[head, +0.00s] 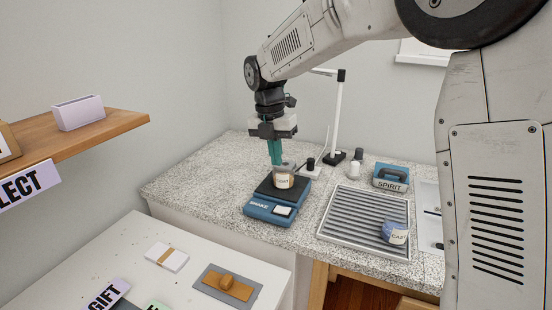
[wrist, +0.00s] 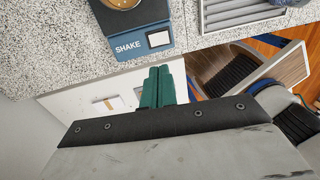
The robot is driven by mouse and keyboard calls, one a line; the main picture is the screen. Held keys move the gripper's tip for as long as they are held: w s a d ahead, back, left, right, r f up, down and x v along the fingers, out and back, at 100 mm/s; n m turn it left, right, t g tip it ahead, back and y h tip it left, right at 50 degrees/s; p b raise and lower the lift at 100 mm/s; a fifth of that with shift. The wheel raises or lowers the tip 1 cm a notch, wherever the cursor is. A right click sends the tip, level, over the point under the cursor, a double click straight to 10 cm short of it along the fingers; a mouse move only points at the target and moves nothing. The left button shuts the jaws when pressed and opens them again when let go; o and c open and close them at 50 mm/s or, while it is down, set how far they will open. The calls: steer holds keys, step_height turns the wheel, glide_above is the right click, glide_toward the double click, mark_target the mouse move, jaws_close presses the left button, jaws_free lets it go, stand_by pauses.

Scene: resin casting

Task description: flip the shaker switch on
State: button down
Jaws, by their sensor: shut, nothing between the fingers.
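The shaker (head: 258,209) is a blue box marked SHAKE with a dark top plate, standing on the speckled counter. Its pale square switch (head: 283,211) is on the front face, and it also shows in the wrist view (wrist: 158,39); I cannot tell whether it is on or off. A labelled cup (head: 283,181) stands on the plate. My gripper (head: 276,162) points down with its green fingers together and empty, and appears over the cup in the head view. In the wrist view the fingertips (wrist: 158,68) lie just below the switch in the picture, apart from it.
A ribbed tray (head: 340,217) with a blue-and-white labelled cup (head: 395,233) lies to the right. A SPIRIT box (head: 391,178) and a white lamp post (head: 337,115) stand behind. A white table (head: 125,250) is in front, and a wooden shelf (head: 110,124) is at left.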

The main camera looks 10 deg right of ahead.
mark_target(287, 211)
steer(key=shift+s+d, duration=0.45)
steer(key=shift+d, duration=0.15)
steer(key=f, duration=0.4)
steer(key=d+f, duration=0.1)
steer(key=f, duration=0.4)
steer(key=s+f, duration=0.1)
steer(key=f, duration=0.4)
steer(key=shift+d, duration=0.2)
steer(key=shift+f, duration=0.2)
steer(key=shift+w+a+r, duration=0.3)
steer(key=shift+w+a, duration=0.1)
steer(key=shift+a, duration=0.2)
steer(key=shift+r, duration=0.1)
